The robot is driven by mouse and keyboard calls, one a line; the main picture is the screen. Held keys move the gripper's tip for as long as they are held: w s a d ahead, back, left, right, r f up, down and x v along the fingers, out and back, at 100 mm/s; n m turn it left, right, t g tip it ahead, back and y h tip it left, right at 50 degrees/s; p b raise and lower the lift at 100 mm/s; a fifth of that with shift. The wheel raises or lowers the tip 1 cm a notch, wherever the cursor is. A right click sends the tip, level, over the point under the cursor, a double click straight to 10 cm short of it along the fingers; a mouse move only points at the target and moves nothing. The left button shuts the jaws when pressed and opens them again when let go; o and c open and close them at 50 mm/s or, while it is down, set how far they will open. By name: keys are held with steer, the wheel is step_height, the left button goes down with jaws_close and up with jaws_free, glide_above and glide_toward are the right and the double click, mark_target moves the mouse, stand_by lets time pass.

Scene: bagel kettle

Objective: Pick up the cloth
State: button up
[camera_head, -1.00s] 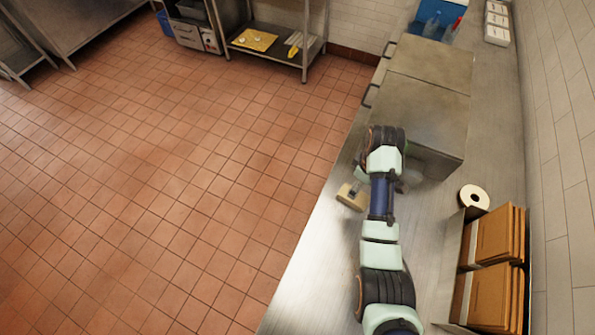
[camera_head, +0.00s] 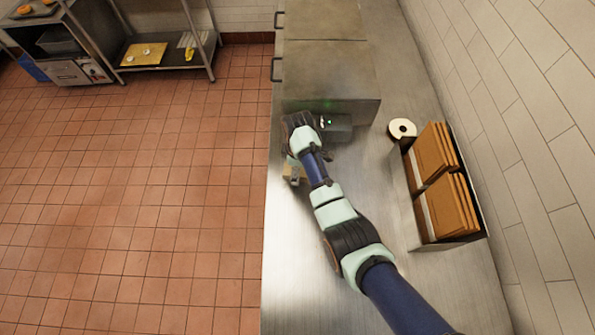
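No cloth can be told for certain.
The steel unit (camera_head: 325,70) with dark handles stands at the counter's far end. A white roll (camera_head: 402,128) and a rack of brown boards (camera_head: 440,165) stand along the right wall. A shelf (camera_head: 165,70) holds a yellow board. The near left counter is clear.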

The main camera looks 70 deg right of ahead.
steer(key=shift+c, duration=0.4)
steer(key=c, duration=1.1)
steer(key=shift+o, duration=0.2)
steer(key=shift+r, duration=0.1)
step_height(320, 180, up, 20)
steer(key=p, duration=0.9)
